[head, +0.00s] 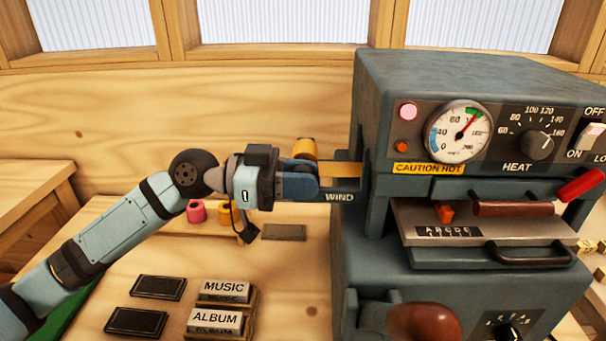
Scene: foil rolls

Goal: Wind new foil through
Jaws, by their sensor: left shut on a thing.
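The grey-green foil machine (455,75) stands at the right. A gold foil roll (305,149) sits at its left side, and a gold foil strip (343,170) runs from there toward the machine. The WIND label (339,197) is just below the strip. My left gripper (303,183) reaches in from the left, beside the label and just below the roll. Its jaws are shut on what appears to be the winding knob, mostly hidden by the fingers. My right gripper is not in view.
The dial gauge (459,131) needle points near the green band, above a CAUTION HOT label (428,168). A pink roll (196,211) and several dark plates lie on the wooden bench. MUSIC (226,290) and ALBUM (216,321) blocks stand in front. A brown-knobbed lever (425,321) juts low.

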